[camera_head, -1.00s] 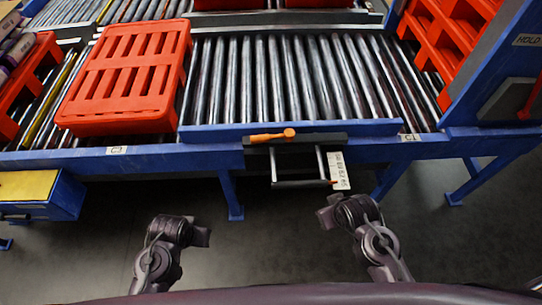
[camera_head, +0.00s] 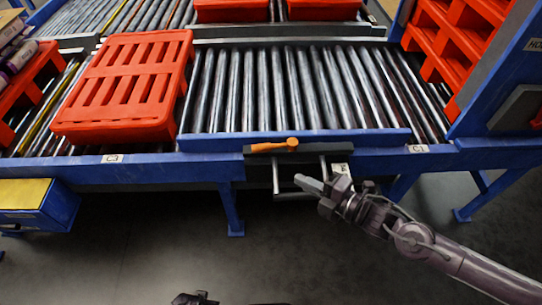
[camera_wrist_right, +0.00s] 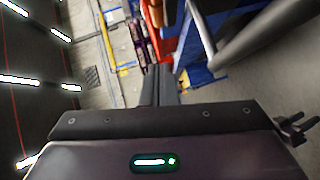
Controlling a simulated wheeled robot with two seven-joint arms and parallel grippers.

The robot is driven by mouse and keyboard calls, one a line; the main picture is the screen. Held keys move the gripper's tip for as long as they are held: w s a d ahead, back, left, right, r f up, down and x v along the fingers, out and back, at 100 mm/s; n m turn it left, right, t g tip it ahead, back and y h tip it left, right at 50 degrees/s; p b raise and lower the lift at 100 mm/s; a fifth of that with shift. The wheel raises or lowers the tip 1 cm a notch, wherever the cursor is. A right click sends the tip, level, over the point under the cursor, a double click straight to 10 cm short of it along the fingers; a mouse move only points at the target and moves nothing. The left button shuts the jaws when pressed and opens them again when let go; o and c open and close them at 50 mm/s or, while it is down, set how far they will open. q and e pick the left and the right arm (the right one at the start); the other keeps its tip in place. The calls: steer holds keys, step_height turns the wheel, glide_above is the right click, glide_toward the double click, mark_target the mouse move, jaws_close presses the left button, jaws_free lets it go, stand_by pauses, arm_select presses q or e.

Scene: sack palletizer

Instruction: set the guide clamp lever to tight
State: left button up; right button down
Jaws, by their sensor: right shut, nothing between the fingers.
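The guide clamp lever (camera_head: 274,146) has an orange handle and lies along the blue front rail of the roller conveyor, over a dark bracket. Two metal rods hang below the bracket, with a white scale plate (camera_head: 341,169) at their right, partly covered by my gripper. My right gripper (camera_head: 300,180) is shut and empty, in front of the rods, below and slightly right of the lever, apart from it. In the right wrist view its dark fingers (camera_wrist_right: 160,84) are together. Of my left arm only a small dark part shows at the bottom edge; its fingers are not seen.
A red pallet (camera_head: 128,88) lies on the rollers at the left, and the rollers (camera_head: 290,88) right of it are bare. A yellow-topped blue box (camera_head: 35,200) juts out at lower left. The floor in front is clear.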

glide_toward(259, 151)
steer(key=shift+n+y, duration=0.3)
steer(key=a, duration=0.4)
arm_select(q)
steer(key=shift+f, duration=0.2)
arm_select(e)
steer(key=shift+w+a+f, duration=0.1)
steer(key=shift+w+f, duration=0.05)
steer(key=shift+w, duration=0.5)
steer(key=shift+w+a+f, duration=0.1)
steer(key=shift+w+f, duration=0.1)
steer(key=shift+w, duration=0.45)
steer(key=shift+w+a+f, duration=0.1)
steer(key=shift+w+f, duration=0.05)
steer(key=shift+w, duration=0.45)
